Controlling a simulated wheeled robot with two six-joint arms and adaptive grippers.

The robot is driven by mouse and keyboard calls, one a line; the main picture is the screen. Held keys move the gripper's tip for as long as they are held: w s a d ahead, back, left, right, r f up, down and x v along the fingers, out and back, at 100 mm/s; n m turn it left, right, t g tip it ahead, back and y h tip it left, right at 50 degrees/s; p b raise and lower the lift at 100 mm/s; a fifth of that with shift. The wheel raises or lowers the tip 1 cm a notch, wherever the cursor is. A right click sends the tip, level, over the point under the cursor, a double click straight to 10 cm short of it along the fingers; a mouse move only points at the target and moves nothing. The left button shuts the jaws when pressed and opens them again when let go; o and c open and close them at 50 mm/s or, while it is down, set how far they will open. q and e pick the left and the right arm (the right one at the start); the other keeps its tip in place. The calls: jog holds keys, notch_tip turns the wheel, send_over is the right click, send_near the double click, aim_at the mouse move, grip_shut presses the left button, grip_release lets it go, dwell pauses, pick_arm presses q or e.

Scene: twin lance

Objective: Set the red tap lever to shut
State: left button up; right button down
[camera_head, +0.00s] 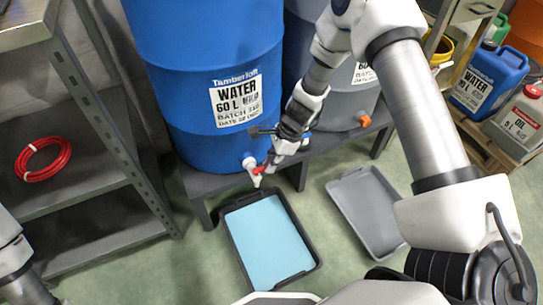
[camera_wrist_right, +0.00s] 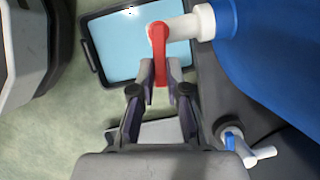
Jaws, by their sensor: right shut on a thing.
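The red tap lever (camera_head: 258,171) is on a white tap (camera_head: 250,162) low on the front of the blue water drum (camera_head: 205,60). In the right wrist view the red lever (camera_wrist_right: 158,42) points from the white spout (camera_wrist_right: 190,24) back toward my gripper. My right gripper (camera_head: 270,168) is at the tap. In the wrist view its fingers (camera_wrist_right: 161,75) are closed around the lever's free end. My left arm shows only in part at the lower left edge; its gripper is out of view.
A black tray (camera_head: 234,254) with light blue liquid lies on the floor below the tap. An empty grey tray (camera_head: 372,205) lies to its right. A second tap with a blue lever (camera_wrist_right: 231,141) shows in the wrist view. A shelf with a red hose coil (camera_head: 43,158) stands left.

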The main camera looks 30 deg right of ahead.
jog(key=shift+w+r+n+g+p, duration=0.2)
jog(key=shift+r+n+g+p, duration=0.1)
jog(key=shift+r+n+p, duration=0.3)
pick_arm(q)
notch_tip(320, 180, up, 4)
jog(key=shift+f+p, duration=0.2)
jog(key=shift+p, duration=0.2)
pick_arm(e)
jog(key=shift+w+f+n, duration=0.25)
jog(key=shift+f+n, duration=0.35)
jog(key=c, duration=1.2)
grip_release()
jog(key=shift+o, duration=0.2)
jog(key=shift+d, duration=0.1)
jog(key=v, duration=1.2)
jog(key=shift+w, duration=0.2)
